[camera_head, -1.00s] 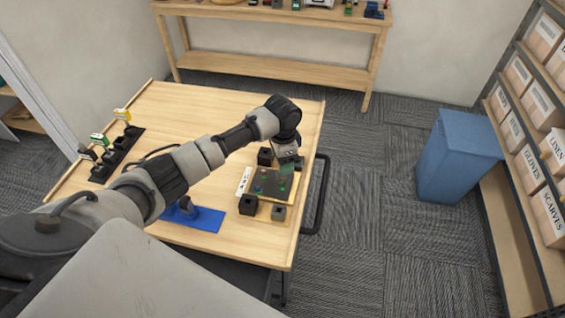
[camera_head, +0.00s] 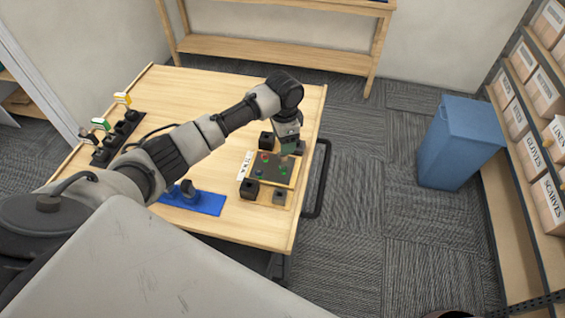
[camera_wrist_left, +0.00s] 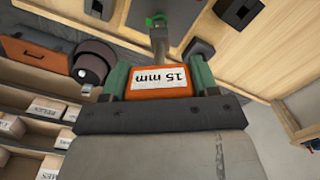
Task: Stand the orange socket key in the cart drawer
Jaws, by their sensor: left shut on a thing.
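The orange socket key (camera_wrist_left: 165,78) shows in the left wrist view, with a white "15 mm" label on its handle and a grey shaft pointing away from me. My left gripper (camera_wrist_left: 160,82) is shut on its handle, a green-edged finger on each side. In the head view my left gripper (camera_head: 288,143) hangs over the right part of the wooden cart top (camera_head: 220,105), above a dark panel (camera_head: 262,172) with coloured knobs. The key is hard to make out there. I cannot make out an open drawer. My right gripper is not in view.
Several black blocks (camera_head: 248,190) stand around the panel. A black rack (camera_head: 115,145) with several coloured-handled keys is at the cart's left. A blue mat (camera_head: 205,205) lies in front. A blue bin (camera_head: 460,145) stands on the floor, right of the cart's handle (camera_head: 322,180).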

